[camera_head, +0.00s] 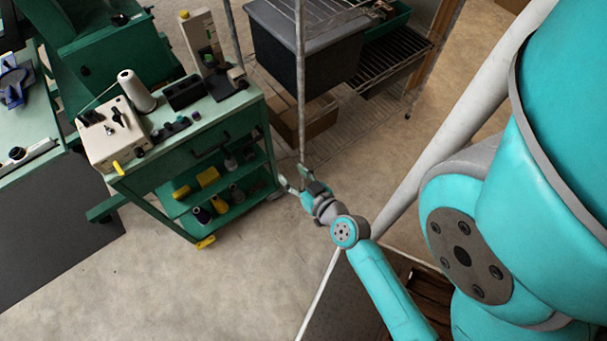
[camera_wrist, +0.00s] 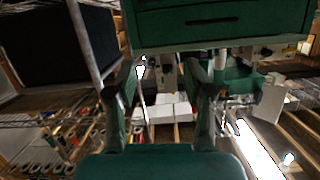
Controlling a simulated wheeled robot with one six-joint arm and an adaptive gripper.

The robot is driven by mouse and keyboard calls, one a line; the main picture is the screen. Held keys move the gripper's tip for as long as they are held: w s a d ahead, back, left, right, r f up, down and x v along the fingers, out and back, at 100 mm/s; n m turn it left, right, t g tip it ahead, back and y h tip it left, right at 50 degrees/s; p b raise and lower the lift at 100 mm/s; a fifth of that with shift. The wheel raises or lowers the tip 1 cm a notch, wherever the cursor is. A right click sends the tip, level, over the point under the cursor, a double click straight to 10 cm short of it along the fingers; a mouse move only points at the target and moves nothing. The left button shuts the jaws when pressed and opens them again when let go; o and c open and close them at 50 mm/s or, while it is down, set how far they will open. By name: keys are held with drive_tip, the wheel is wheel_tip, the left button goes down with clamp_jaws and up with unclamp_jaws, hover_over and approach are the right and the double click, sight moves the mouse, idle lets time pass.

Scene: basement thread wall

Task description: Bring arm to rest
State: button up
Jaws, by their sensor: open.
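My gripper (camera_head: 293,182) is at the end of my turquoise arm in the head view, just right of the green cart and apart from it. In the wrist view my gripper (camera_wrist: 161,72) shows two dark fingers spread wide, with nothing between them. My arm reaches from the lower right toward the middle of the picture, bent at the wrist joint.
A green cart (camera_head: 222,141) with a thread cone (camera_head: 137,91) and small tools stands left of my gripper. A wire shelf (camera_head: 392,62) with a dark bin (camera_head: 306,45) stands behind, its upright post close to my gripper. Bare floor (camera_head: 190,290) lies in front.

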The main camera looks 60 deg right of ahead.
drive_tip(key=shift+s+a, duration=0.1)
drive_tip(key=shift+s, duration=0.15)
idle(0.5)
